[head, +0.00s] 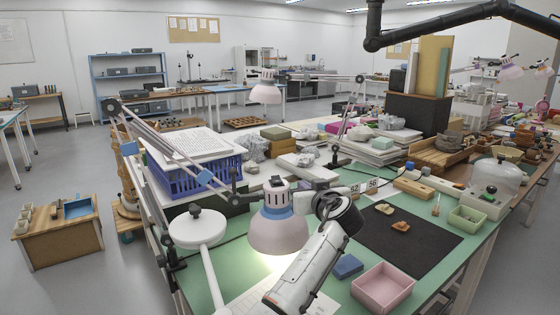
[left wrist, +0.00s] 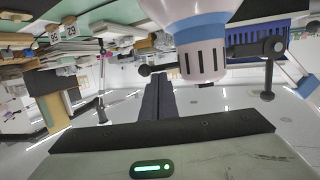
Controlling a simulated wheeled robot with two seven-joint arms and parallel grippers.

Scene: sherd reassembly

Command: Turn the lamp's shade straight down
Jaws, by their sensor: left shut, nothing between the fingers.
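The lamp's shade (head: 279,232) is a pinkish-lilac bell with a blue band and a white slotted cap. It hangs over the green bench with its mouth facing down, close to upright; a small tilt is hard to judge. Light falls below it. The lamp's jointed arm (head: 165,148) reaches it from the left. My left gripper (head: 322,203) is just right of the shade's cap, its fingertips mostly hidden in the head view. In the left wrist view its dark fingers (left wrist: 159,95) are shut and empty beside the slotted cap (left wrist: 203,60); contact is unclear. My right gripper is not in view.
A black mat (head: 410,240) with sherds lies to the right. A pink tray (head: 383,288) and a blue block (head: 347,266) are near the front. A blue crate (head: 190,178) with papers stands at left, and number cards (head: 373,184) stand behind my gripper.

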